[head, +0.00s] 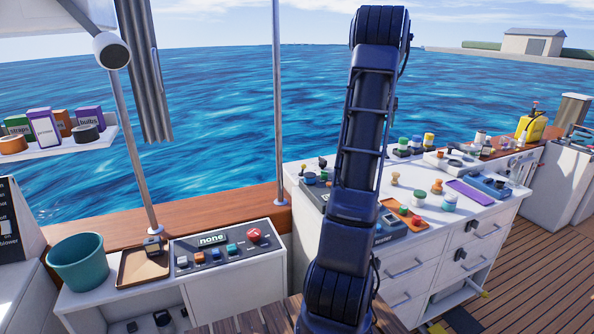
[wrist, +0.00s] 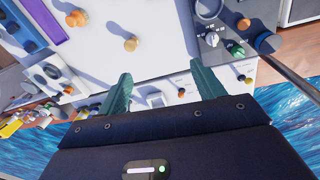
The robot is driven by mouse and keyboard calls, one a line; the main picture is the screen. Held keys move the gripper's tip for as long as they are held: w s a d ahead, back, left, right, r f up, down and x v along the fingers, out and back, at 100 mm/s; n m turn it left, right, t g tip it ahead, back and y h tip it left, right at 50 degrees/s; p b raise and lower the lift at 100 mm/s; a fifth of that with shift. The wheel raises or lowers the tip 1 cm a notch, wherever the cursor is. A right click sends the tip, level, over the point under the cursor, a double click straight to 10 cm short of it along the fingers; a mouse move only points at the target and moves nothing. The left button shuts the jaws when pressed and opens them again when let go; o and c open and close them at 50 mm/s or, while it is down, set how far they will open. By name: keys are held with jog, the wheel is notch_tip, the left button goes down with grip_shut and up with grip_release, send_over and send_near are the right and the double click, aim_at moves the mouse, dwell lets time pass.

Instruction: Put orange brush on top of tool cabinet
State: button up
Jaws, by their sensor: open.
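The white cabinet with drawers (head: 462,233) stands right of centre in the head view; its top also fills much of the wrist view (wrist: 160,20). A small orange knob-shaped thing (head: 437,187) stands on this top, with a tan one (head: 395,179) to its left. In the wrist view they appear as an orange one (wrist: 76,18) and a tan one (wrist: 131,43). I cannot tell whether either is the brush. My gripper (wrist: 160,78) is open, with nothing visible between its teal fingers, above the top. In the head view my arm hides it.
A control panel (head: 222,248), brown tray (head: 143,267) and teal bucket (head: 78,262) are at left. Wood deck (head: 540,270) is open at right.

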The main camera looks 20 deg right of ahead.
jog(key=s+a+r+t, duration=0.1)
jog(key=s+a+r, duration=0.2)
jog(key=a, duration=0.8)
jog(key=s+a+r+t, duration=0.1)
jog(key=s+a+r, duration=0.1)
jog(key=a, duration=0.9)
jog(key=s+a+r, duration=0.3)
jog(key=a, duration=0.7)
jog(key=s+a+f+t, duration=0.1)
jog(key=s+a+f, duration=0.2)
jog(key=s+a, duration=0.6)
jog(key=s+a+f+n+t+y, duration=0.1)
jog(key=s+a+f, duration=0.3)
jog(key=s+a, duration=0.5)
jog(key=shift+s+t, duration=0.3)
jog(key=shift+s, duration=0.55)
